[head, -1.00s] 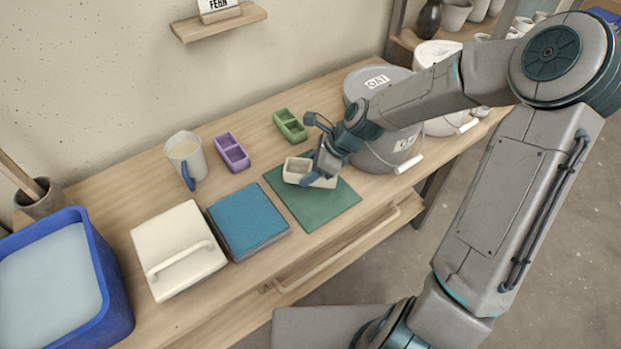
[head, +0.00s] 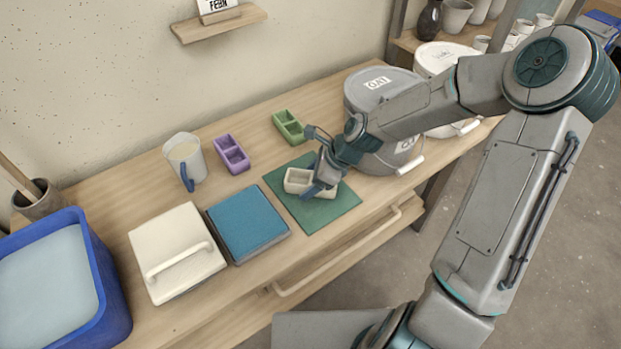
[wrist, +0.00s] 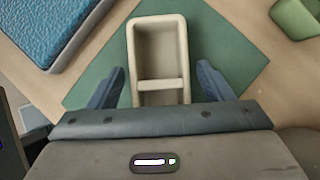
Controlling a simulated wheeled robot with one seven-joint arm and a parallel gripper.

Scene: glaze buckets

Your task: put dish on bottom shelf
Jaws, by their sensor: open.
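Three two-compartment dishes stand on the table. A cream dish (head: 298,182) sits on the green mat (head: 334,208); it also shows in the wrist view (wrist: 158,50). A purple dish (head: 232,155) and a green dish (head: 289,127) stand farther back. My gripper (head: 318,186) is open at the cream dish. In the wrist view its two blue fingers (wrist: 160,84) are on either side of the dish's near end, with a gap on each side. The lower shelf (head: 255,305) shows in part under the tabletop, with a rail along its front.
A blue sponge-like block (head: 248,222), a cream lidded box (head: 177,252), a pitcher (head: 186,160) and a blue tub (head: 110,290) stand to the left. Grey (head: 365,90) and white (head: 432,58) buckets stand right of my gripper, close to my arm.

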